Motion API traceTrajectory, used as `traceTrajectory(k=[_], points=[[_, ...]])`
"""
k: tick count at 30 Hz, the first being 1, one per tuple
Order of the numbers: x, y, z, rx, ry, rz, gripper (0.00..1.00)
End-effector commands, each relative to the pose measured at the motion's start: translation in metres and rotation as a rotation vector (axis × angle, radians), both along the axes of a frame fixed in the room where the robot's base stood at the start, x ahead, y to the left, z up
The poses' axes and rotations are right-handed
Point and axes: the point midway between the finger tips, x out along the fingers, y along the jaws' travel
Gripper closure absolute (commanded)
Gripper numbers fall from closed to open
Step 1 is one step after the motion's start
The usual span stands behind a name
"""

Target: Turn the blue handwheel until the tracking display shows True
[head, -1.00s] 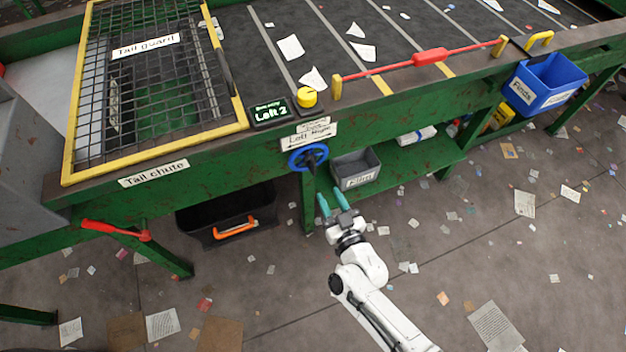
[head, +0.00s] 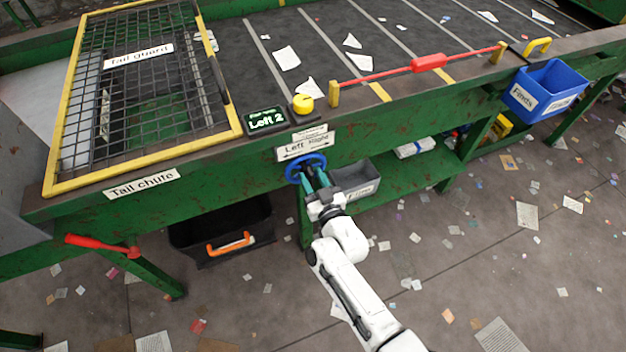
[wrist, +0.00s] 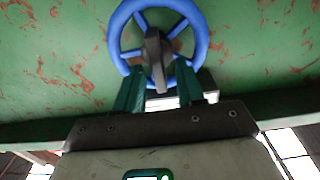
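The blue handwheel (head: 291,165) is on the front face of the green belt frame; its rim, spokes and dark hub also show in the wrist view (wrist: 117,27). The tracking display (head: 267,119) on the frame's top edge reads "Left 2". My gripper (head: 315,178) is at the wheel's lower part in the head view. In the wrist view my gripper's (wrist: 160,78) two teal fingers stand apart, one on each side of the dark hub piece. They overlap the lower rim; I cannot tell whether they touch it.
A Left/Right sign (head: 305,145) is above the wheel. A yellow button (head: 302,103) sits beside the display. A grey bin (head: 357,187) stands close right of my gripper. A black bin with an orange handle (head: 205,222) is lower left. A red lever (head: 103,245) sticks out further left.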

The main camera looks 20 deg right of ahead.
Motion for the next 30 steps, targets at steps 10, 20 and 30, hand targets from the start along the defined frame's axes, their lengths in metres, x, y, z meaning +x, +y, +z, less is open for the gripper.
traceTrajectory(k=[10,20,30], points=[[-0.0003,0.0002,0.0001,0.000,0.000,0.000,0.85],[-0.0005,0.0002,0.0000,0.000,0.000,0.001,1.00],[-0.0006,-0.0014,-0.0010,0.070,0.000,0.000,1.00]])
